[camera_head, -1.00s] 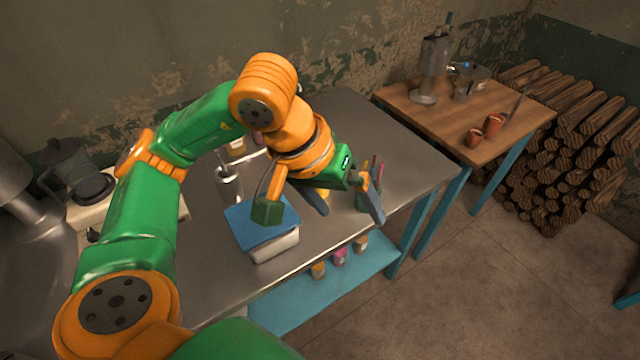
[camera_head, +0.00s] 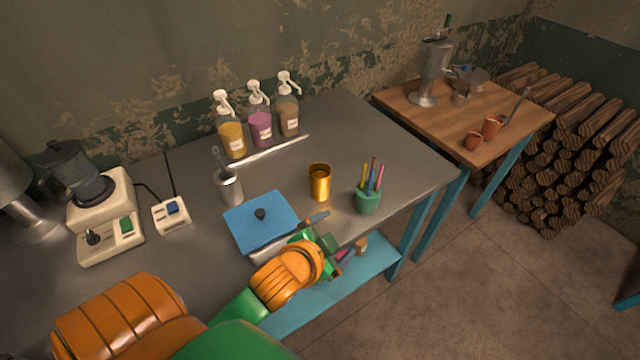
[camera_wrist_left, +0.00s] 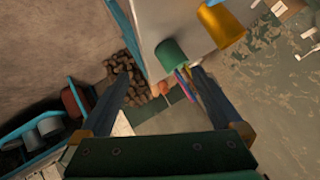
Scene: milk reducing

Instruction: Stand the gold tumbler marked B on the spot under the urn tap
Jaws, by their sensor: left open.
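The gold tumbler (camera_head: 319,183) stands upright on the grey metal bench, between a blue-lidded box and a green pen cup. No letter can be read on it. In the left wrist view, a gold tumbler (camera_wrist_left: 222,26) shows at the upper right, outside the fingers. My left gripper (camera_head: 335,238) is at the bench's front edge, below the tumbler in the head view, open and apart from it. Its spread fingers (camera_wrist_left: 160,95) show in the left wrist view with no tumbler between them. A metal body, perhaps the urn (camera_head: 12,190), is cut off at the left edge; no tap or spot is clear.
The pen cup (camera_head: 367,201) stands right of the tumbler, the blue-lidded box (camera_head: 262,222) left. Pump bottles (camera_head: 261,128) and a metal canister (camera_head: 229,188) stand behind. A blender (camera_head: 85,190) and switch box (camera_head: 171,214) are left. A wooden table (camera_head: 510,110) is right.

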